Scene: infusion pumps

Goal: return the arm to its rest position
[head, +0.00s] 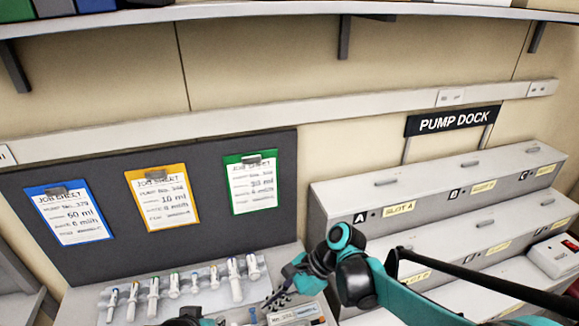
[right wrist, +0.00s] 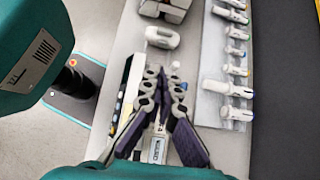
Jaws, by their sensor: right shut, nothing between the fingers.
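My right arm (head: 352,275) is teal and black and comes in from the right in the head view. Its gripper (head: 270,300) is over the counter, just right of the row of syringes. In the right wrist view the gripper (right wrist: 164,85) is shut, with nothing between its fingers, above the counter near a small labelled item (right wrist: 157,150). A dark and teal part of my left arm (head: 187,318) shows at the bottom edge of the head view; its fingers cannot be made out.
Several syringes (head: 153,297) lie on a pale tray beside the gripper. A white device (right wrist: 162,37) lies beyond the fingertips. The stepped pump dock (head: 440,185) stands at right, with a white and red unit (head: 553,257). Three clipboards (head: 162,197) hang on the dark back panel.

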